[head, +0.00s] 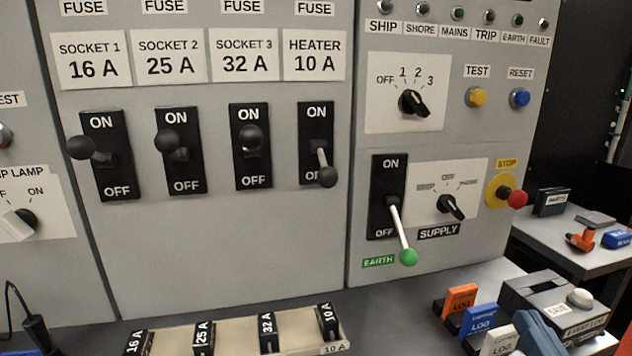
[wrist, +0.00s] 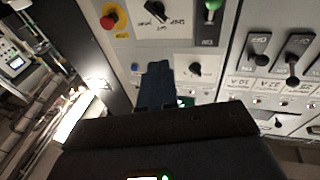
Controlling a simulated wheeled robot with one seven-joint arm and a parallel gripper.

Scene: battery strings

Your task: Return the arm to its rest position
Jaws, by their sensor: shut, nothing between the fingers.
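My gripper (wrist: 158,70) shows in the wrist view as dark fingers held together, with nothing between them. It is in front of the grey panel, which appears upside down there. The fingertips overlap the panel between a blue button (wrist: 135,67) and a black rotary knob (wrist: 195,69); I cannot tell the gap to the panel. I cannot make out my gripper in the head view. There, the heater switch (head: 326,176) and the green-tipped earth lever (head: 408,256) point down. The knobs of socket 1 (head: 80,147), socket 2 (head: 167,141) and socket 3 (head: 250,136) sit higher.
A tray (head: 300,343) with labelled black fuses stands below the panel. A red stop button (head: 517,199) sticks out from the panel. A side table (head: 550,233) holds small items.

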